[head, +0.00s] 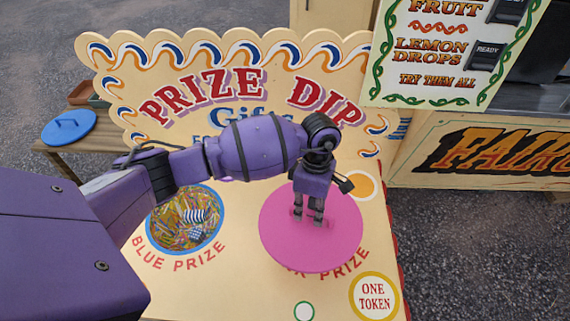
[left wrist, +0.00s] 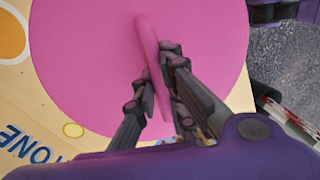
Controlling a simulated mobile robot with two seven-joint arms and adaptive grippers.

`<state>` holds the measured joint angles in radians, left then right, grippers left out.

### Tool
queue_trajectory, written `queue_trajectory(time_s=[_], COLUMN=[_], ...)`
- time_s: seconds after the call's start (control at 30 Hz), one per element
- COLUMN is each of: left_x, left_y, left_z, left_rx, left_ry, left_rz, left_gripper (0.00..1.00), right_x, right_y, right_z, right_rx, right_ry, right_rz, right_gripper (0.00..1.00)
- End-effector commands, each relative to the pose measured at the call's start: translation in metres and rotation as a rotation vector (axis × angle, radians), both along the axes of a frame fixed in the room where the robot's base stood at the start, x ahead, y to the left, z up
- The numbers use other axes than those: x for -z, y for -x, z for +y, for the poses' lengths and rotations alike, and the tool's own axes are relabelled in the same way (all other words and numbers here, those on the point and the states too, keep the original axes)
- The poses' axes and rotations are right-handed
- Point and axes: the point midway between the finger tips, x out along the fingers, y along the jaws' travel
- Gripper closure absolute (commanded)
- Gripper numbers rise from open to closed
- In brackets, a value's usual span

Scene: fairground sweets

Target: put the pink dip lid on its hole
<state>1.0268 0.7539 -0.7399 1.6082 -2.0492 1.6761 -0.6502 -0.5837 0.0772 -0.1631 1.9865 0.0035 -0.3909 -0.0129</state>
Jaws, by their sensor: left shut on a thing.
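The pink dip lid (head: 310,245) is a round disc over the right part of the cream Prize Dip counter. In the left wrist view the fingers (left wrist: 158,95) close around the pink handle (left wrist: 150,55). I cannot tell whether the lid rests on the counter or hangs just above it. My right gripper is not in view.
The open blue prize hole (head: 185,220) holds shreds and striped parcels. A blue lid (head: 69,126) lies on a wooden side table at the left. The sign board (head: 240,85) stands behind the counter. A "One Token" disc (head: 374,296) is at the front right.

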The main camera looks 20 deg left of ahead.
Motion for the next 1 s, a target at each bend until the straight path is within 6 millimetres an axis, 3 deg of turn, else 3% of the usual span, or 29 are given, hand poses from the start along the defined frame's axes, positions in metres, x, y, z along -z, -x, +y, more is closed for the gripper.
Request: queue_trajectory(time_s=[0.03, 0.2, 0.4, 0.73, 1.0], left_x=[0.017, 0.04, 0.052, 0.061, 0.088], left_y=[-0.014, -0.052, -0.077, -0.085, -0.086], left_z=[-0.004, -0.009, -0.01, -0.011, -0.01], left_rx=[-0.162, -0.656, -1.001, -1.105, -1.103], left_ry=[0.007, 0.009, 0.006, 0.005, 0.004], left_rz=[0.001, -0.017, -0.032, -0.036, -0.034], left_gripper=[1.0, 1.0, 1.0, 1.0, 1.0], right_x=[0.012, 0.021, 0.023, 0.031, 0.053], right_y=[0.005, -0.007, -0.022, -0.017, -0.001], right_z=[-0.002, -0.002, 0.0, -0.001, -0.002], right_rx=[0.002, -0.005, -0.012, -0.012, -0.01], right_ry=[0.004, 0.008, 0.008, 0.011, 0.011], right_rz=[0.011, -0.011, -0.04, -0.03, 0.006], right_gripper=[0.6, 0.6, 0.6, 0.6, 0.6])
